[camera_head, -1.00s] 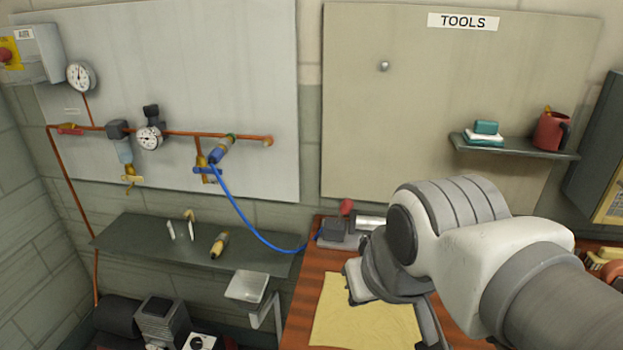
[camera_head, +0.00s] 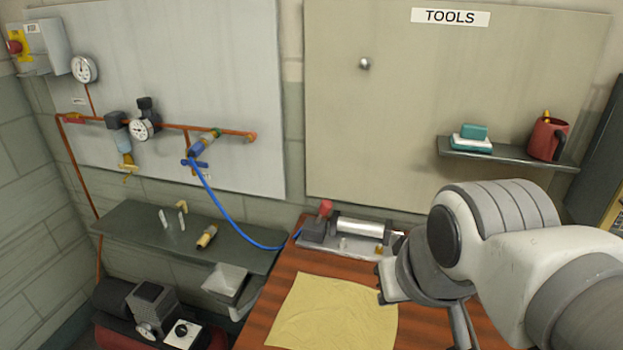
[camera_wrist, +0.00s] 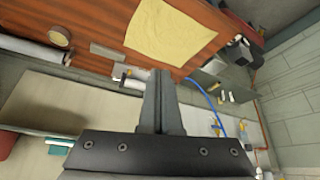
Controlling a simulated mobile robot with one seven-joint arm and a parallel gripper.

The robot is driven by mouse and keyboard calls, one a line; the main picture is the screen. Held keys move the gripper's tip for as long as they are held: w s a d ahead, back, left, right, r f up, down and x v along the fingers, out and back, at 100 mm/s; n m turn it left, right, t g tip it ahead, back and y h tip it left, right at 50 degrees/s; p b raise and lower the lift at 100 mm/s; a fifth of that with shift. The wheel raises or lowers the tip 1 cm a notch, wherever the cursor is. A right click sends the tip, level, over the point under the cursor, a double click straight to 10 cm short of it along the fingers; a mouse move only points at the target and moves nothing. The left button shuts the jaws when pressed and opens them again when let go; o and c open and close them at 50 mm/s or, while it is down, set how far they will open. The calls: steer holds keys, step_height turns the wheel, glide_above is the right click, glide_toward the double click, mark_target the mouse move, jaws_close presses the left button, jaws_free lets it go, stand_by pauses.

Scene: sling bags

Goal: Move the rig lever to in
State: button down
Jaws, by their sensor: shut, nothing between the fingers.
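The rig (camera_head: 361,232) stands at the back of the wooden bench, with a silver cylinder lying across its base. Its lever has a red knob (camera_head: 326,208) and stands upright above the dark block at the rig's left end. My gripper (camera_wrist: 161,75) is shut and empty in the wrist view, its fingers pointing towards the bench. In the head view my wrist is just right of and in front of the rig, and the fingertips are not clearly visible. In the wrist view the fingers partly cover the rig, and the lever cannot be made out clearly.
A yellow cloth (camera_head: 335,313) lies on the bench (camera_head: 285,275) in front of the rig. A blue hose (camera_head: 225,212) runs from the wall pipe to the rig's left end. A dark shelf (camera_head: 140,222) with small parts is at left. The space above the cloth is clear.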

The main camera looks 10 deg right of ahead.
steer(key=shift+w+a, duration=0.1)
steer(key=m+t+y+b, duration=0.1)
steer(key=m+t+b, duration=1.3)
steer(key=m, duration=0.5)
glide_toward(326, 207)
steer(key=shift+s+d+f+g+b, duration=0.6)
steer(key=shift+s+d+f, duration=0.4)
steer(key=shift+f, duration=0.2)
steer(key=shift+s+f+m+t, duration=0.1)
steer(key=shift+f+m+t, duration=0.2)
steer(key=shift+m, duration=0.1)
steer(key=shift+s+d+f+m+t+b, duration=0.15)
steer(key=shift+m+t+b, duration=0.35)
steer(key=shift+m, duration=0.3)
steer(key=w, duration=0.3)
steer(key=w+r, duration=0.1)
steer(key=w, duration=0.2)
steer(key=w+r, duration=0.1)
steer(key=w, duration=0.2)
steer(key=shift+w+a, duration=0.3)
steer(key=shift+w, duration=0.1)
